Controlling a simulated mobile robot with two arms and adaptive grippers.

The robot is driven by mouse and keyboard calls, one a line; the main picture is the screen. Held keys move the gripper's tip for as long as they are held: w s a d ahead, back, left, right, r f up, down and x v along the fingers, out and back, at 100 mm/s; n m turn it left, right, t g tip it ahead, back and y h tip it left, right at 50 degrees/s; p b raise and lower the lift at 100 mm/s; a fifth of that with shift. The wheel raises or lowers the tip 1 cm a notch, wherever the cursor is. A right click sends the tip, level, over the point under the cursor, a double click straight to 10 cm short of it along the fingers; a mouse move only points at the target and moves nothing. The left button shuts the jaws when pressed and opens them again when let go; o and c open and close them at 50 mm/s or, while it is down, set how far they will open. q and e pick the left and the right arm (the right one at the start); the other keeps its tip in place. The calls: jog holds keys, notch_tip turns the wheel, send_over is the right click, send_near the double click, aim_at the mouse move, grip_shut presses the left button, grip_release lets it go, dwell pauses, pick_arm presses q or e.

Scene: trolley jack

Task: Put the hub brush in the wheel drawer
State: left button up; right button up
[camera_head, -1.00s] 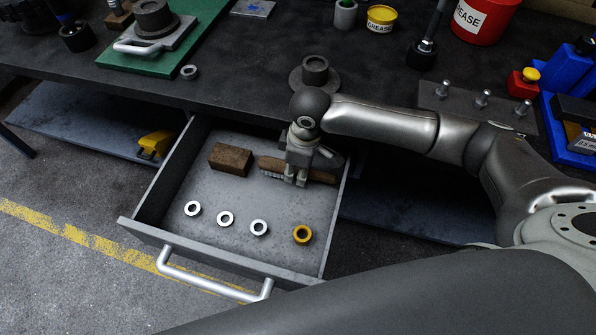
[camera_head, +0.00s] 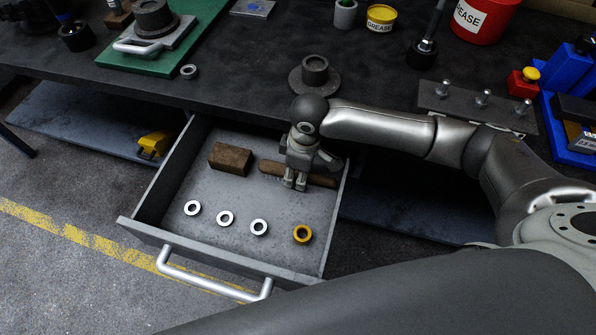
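The hub brush (camera_head: 323,181), with a brown wooden handle and pale bristles at its left part, lies lengthwise left to right inside the open wheel drawer (camera_head: 225,255), near the back right. My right gripper (camera_head: 295,184) points down at the middle of the brush, its two fingertips in front of the handle and hiding part of it. The fingertips are close together with a narrow gap. I cannot tell whether they grip the handle or stand loosely around it, nor whether the brush touches the drawer floor. My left gripper is not in view.
The dark bench top (camera_head: 245,75) overhangs the drawer's back. A flanged hub (camera_head: 314,72) stands near its edge.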

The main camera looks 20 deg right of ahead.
notch_tip(320, 180, up, 12)
jog(key=shift+s+d, duration=0.4)
jog(key=shift+d, duration=0.05)
jog(key=shift+p, duration=0.3)
